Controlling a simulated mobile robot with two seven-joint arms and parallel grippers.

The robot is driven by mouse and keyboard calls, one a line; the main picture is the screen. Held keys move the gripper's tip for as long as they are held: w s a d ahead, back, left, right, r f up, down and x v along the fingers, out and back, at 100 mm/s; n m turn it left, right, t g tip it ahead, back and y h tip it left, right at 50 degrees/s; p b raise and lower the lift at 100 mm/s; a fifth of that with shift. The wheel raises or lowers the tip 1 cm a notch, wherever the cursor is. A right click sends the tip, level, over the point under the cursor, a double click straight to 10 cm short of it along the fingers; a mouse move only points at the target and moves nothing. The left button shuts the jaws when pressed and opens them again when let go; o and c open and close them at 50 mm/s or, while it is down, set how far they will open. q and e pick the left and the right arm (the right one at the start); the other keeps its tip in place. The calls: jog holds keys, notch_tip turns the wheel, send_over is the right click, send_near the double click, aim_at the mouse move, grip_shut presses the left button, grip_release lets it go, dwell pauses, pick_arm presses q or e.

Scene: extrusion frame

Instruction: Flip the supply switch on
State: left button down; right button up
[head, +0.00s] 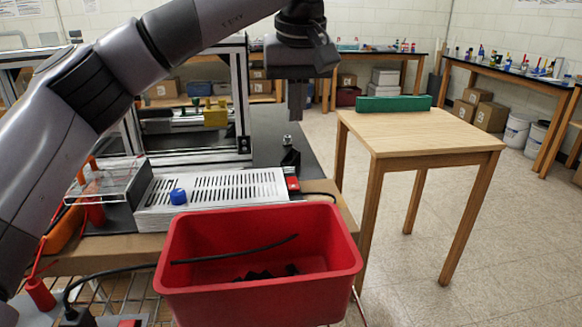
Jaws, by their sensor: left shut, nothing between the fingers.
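The power supply (225,196) is a slotted metal box with a blue knob (178,196) on its near side. A small red part (292,184), which looks like the supply's switch, sits at its right end; I cannot tell its position. My left gripper (296,115) points straight down with its fingers shut and empty. In the picture it is above the red part, apart from it. A small black post with a metal tip (287,148) shows between them. My right gripper is not in view.
A red bin (258,298) with a black cable and dark pieces stands in front of the supply. An aluminium extrusion frame (243,100) is behind it. A clear-lidded box (105,183) is at the left. A wooden table (425,132) with a green block (393,103) stands right.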

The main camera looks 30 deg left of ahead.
aim_at(291, 178)
pick_arm(q)
jog(key=shift+f, duration=0.1)
jog(key=x, duration=1.3)
jog(key=shift+w+f+b, duration=0.1)
jog(key=shift+f+b, duration=0.25)
jog(key=shift+f, duration=0.05)
